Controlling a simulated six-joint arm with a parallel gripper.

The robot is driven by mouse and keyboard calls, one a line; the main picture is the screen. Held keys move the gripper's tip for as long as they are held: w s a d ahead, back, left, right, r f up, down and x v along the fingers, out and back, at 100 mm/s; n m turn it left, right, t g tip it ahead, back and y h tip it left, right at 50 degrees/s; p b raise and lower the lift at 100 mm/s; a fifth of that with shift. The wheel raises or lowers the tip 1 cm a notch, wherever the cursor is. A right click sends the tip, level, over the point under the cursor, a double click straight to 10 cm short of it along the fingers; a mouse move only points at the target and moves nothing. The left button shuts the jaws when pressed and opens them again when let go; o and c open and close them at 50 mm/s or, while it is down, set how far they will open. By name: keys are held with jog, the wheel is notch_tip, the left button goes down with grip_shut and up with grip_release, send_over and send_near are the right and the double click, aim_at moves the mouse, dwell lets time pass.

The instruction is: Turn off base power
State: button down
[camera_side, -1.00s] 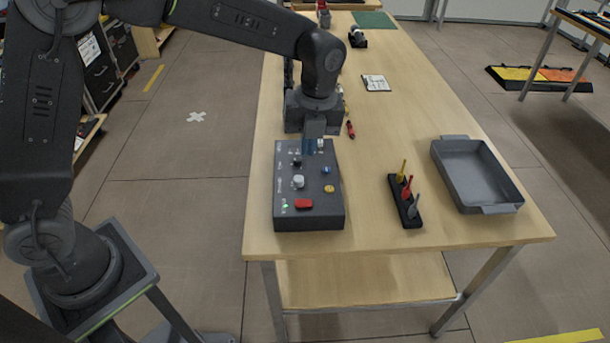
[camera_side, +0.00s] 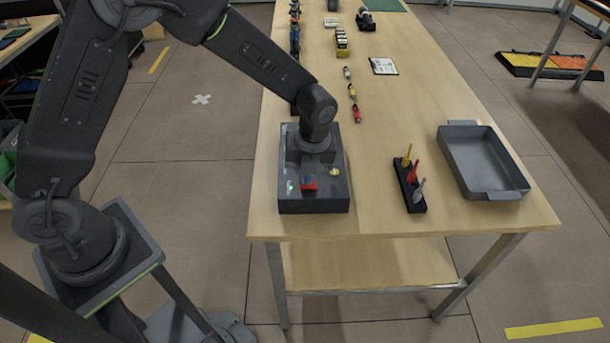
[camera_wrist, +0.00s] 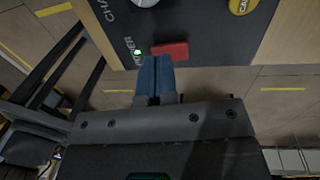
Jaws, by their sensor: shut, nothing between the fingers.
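A dark grey control box (camera_side: 340,205) lies on the near left part of the wooden table. Its red rocker switch (camera_side: 311,187) is near the front edge and also shows in the wrist view (camera_wrist: 174,50). A small green light (camera_wrist: 138,52) beside the switch is lit, next to a partly visible "POWER" label. My gripper (camera_wrist: 156,60) is shut, with blue fingers and nothing between them. Its fingertips are at the lower left end of the red switch in the wrist view. I cannot tell whether they touch it. My wrist hides the box's back part in the side view.
A white knob (camera_wrist: 145,2) and a yellow button (camera_wrist: 242,5) are on the box. A rack with coloured tools (camera_side: 416,203) and a grey tray (camera_side: 483,194) stand to the right. Small cylinders (camera_side: 352,92) lie behind the box. The table between box and rack is clear.

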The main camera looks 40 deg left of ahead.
jog(key=shift+f, duration=0.55)
